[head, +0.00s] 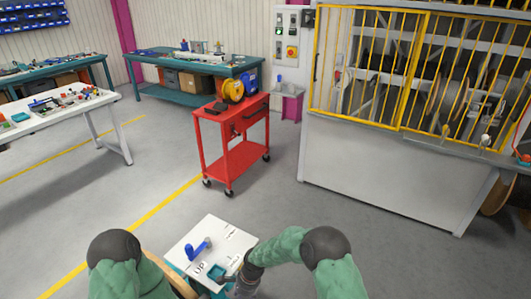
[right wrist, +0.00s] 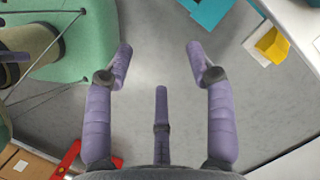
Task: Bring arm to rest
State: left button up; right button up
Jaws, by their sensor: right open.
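My right arm comes in at the lower right of the head view and bends down to my right gripper (head: 241,288), at the bottom edge beside a white-topped surface (head: 222,238). In the right wrist view, my right gripper (right wrist: 159,52) has its purple fingers spread wide with nothing between them. Grey floor shows behind the fingers. My left arm shows as a dark joint and green sleeve at the lower left of the head view. My left gripper is not seen.
A blue handle-like part (head: 198,249) stands on the white-topped surface. A red cart (head: 238,165) with yellow and blue reels stands ahead. A yellow-barred enclosure (head: 395,80) is at right, a white table (head: 60,114) at left.

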jog(key=s+d+f+n+t+y+p, duration=0.1)
jog(key=s+d+n, duration=0.7)
jog(key=s+d, duration=1)
jog(key=s, duration=0.4)
jog(key=shift+s+d+f+n+p, duration=0.3)
jog(key=shift+s+d+f, duration=0.05)
jog(key=shift+s+f, duration=0.05)
